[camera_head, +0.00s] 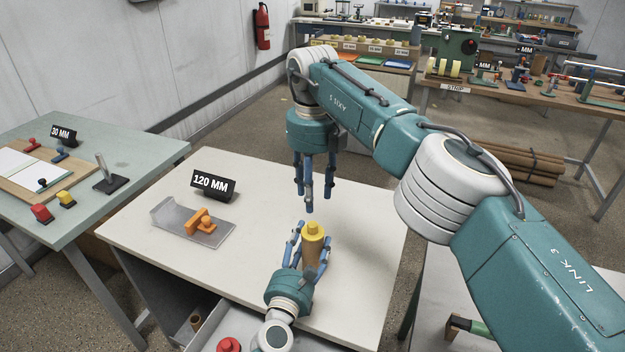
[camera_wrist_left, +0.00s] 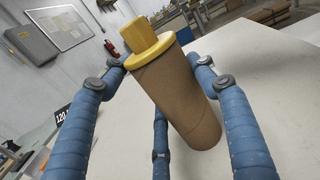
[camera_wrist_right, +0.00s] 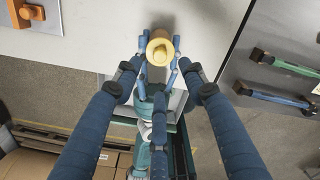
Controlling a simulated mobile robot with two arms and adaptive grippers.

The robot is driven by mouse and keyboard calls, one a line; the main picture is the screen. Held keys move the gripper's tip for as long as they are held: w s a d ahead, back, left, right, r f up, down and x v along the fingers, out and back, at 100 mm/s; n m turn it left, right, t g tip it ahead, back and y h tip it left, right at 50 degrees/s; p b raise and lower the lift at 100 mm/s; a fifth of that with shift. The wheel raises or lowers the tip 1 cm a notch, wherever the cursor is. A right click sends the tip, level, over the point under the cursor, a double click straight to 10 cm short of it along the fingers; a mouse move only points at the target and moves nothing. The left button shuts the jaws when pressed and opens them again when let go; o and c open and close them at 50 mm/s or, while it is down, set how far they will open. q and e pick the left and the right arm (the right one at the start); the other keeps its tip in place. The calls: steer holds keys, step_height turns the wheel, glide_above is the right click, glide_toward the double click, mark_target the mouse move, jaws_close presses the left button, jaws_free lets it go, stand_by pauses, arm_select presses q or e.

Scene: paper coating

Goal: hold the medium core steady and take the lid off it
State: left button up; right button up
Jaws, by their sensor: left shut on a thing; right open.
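The medium core is a brown cardboard tube (camera_wrist_left: 180,98) standing upright on the white table, near its front right edge in the head view (camera_head: 311,252). Its yellow lid (camera_head: 313,230) sits on top, with a raised knob; it also shows in the left wrist view (camera_wrist_left: 145,42) and from above in the right wrist view (camera_wrist_right: 159,49). My left gripper (camera_head: 310,246) is shut around the core's side, below the lid. My right gripper (camera_head: 318,194) is open and empty, pointing down above the table, behind and above the lid in the head view.
A green table (camera_head: 100,150) with stamps stands further left. The white tabletop right of the plate is mostly clear.

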mark_target(312, 223)
step_height(312, 223, down, 8)
steer(key=shift+f, duration=0.25)
jaws_close()
arm_select(q)
steer(key=shift+s, duration=0.1)
steer(key=shift+c, duration=0.2)
arm_select(e)
steer(key=shift+r, duration=0.15)
